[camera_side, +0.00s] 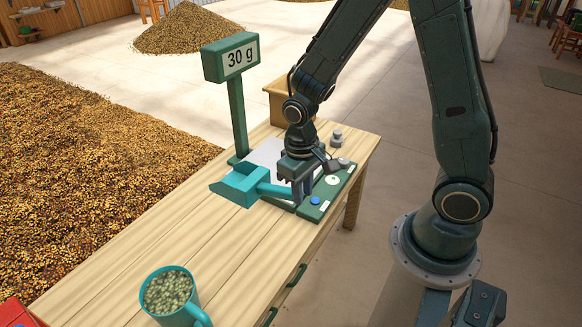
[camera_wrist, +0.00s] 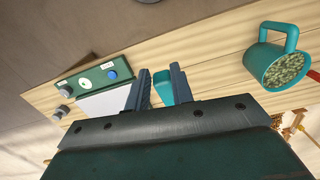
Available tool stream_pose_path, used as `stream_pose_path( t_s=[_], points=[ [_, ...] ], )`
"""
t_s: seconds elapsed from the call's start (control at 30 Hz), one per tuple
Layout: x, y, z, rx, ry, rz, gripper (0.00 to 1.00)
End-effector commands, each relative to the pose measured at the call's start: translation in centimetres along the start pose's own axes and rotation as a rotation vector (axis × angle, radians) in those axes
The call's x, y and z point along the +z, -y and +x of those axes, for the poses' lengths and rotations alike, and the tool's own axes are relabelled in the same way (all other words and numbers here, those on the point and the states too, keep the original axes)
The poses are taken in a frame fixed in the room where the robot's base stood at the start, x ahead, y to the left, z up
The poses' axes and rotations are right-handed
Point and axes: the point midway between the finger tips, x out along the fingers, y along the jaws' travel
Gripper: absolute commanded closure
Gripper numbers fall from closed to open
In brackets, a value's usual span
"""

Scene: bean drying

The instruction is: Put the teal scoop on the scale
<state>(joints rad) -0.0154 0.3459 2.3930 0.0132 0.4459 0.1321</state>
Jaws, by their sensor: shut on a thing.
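The teal scoop (camera_side: 243,184) is in my gripper (camera_side: 302,192), which is shut on its handle. Its bowl points left in the side view, over or just beside the scale's near left part. I cannot tell whether the scoop touches the scale. In the wrist view, the teal handle (camera_wrist: 163,88) shows between the two fingers of my gripper (camera_wrist: 160,72); the bowl is hidden. The scale has a pale plate (camera_side: 267,153), a green base (camera_side: 340,184) with buttons, and a green display (camera_side: 231,57) on a post reading 30 g.
A teal mug (camera_side: 170,296) full of green beans stands at the table's near end. Small grey weights (camera_side: 336,136) stand by the scale. A wooden box (camera_side: 277,100) is behind it. The wooden table (camera_side: 190,235) is bare between mug and scale.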

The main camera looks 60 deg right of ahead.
Motion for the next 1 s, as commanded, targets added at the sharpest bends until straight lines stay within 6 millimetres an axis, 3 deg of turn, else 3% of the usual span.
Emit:
stream_pose_path(
  t_s=[0.37, 1.0],
  points=[
    [-0.1, 0.0, 1.5, 0.0, 0.002, 0.0, 1.0],
    [-0.3, 0.2, 9.4, 0.0, 0.003, 0.0, 1.0]
  ],
)
